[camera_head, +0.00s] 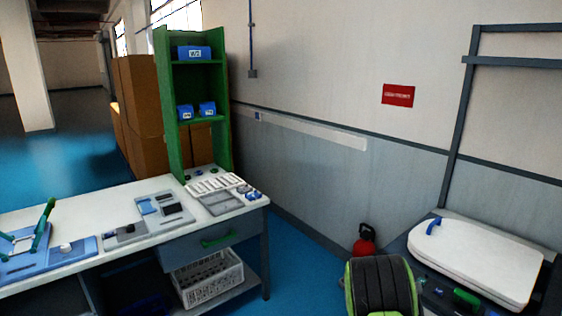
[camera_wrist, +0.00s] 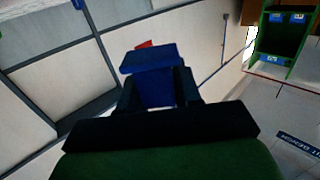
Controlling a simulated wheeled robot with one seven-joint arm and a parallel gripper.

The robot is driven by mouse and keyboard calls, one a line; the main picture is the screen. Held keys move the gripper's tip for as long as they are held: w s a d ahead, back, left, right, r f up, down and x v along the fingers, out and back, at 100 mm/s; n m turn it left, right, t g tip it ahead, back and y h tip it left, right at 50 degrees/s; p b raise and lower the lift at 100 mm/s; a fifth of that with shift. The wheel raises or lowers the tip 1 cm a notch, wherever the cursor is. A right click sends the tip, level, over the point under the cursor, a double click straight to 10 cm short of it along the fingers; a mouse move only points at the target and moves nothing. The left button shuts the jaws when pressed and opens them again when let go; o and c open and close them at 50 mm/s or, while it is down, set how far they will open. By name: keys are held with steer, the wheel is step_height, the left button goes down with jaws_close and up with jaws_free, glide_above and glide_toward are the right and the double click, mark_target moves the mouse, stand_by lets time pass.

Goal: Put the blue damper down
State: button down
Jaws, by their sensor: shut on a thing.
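My gripper (camera_wrist: 157,94) is in the wrist view, with its dark fingers shut on the blue damper (camera_wrist: 150,62). The damper is a blue block with a wide flat top and a narrower part between the fingers. It is held up in the air, with the wall behind it. Neither the gripper tips nor the held damper can be made out in the head view. A white toilet seat (camera_head: 475,258) lies at the right in the head view, with a small blue piece (camera_head: 434,226) at its left end.
A white workbench (camera_head: 105,208) with trays and small parts stands at the left, with a white basket (camera_head: 207,279) below. A green shelf (camera_head: 162,98) with blue bins stands behind it. A red extinguisher (camera_head: 365,243) stands by the wall. Blue floor shows between bench and seat.

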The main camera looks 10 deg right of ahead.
steer(key=a+r+n+y, duration=0.1)
steer(key=a+n+y, duration=0.1)
steer(key=a, duration=0.8)
steer(key=a+r+n+t+y+p, duration=0.1)
steer(key=a+y, duration=0.3)
steer(key=a, duration=0.6)
steer(key=shift+w+r+n+y, duration=0.3)
steer(key=shift+w+r+n, duration=0.1)
steer(key=shift+r+n, duration=0.35)
